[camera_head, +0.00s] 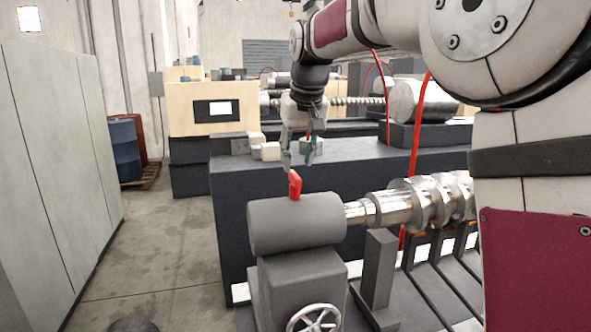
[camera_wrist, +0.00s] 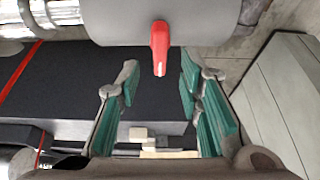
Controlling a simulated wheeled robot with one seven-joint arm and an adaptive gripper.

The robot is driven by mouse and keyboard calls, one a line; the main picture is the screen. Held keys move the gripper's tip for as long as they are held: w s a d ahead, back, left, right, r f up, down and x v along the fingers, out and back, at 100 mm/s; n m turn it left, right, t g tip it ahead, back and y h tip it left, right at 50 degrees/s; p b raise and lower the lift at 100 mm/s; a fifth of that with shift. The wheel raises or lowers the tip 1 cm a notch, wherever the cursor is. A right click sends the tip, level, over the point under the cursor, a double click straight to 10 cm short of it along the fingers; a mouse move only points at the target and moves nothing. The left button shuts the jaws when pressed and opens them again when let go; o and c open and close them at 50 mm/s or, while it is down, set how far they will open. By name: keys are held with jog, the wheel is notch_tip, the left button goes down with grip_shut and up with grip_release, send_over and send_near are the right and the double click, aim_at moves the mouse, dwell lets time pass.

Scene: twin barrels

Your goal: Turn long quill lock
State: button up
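The quill lock is a red lever (camera_head: 294,185) standing up from the top of the grey tailstock cylinder (camera_head: 290,226) in the head view. In the wrist view the red lever (camera_wrist: 160,46) shows at top centre against the grey cylinder (camera_wrist: 190,22). My gripper (camera_head: 299,162) hangs just above and behind the lever in the head view. In the wrist view its green-padded fingers (camera_wrist: 158,80) are spread apart, with a wide empty gap between them. The lever's tip lies near the line between the fingertips, not touching either finger.
A handwheel (camera_head: 314,319) is on the tailstock's front. A shiny crankshaft (camera_head: 420,203) extends right from the tailstock. A dark machine bed (camera_head: 245,230) stands behind. Grey cabinets (camera_head: 60,180) line the left, with clear floor (camera_head: 165,245) between. Barrels (camera_head: 125,148) stand at the back left.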

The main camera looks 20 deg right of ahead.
aim_at(295, 175)
jog(key=shift+x, duration=2.25)
grip_shut()
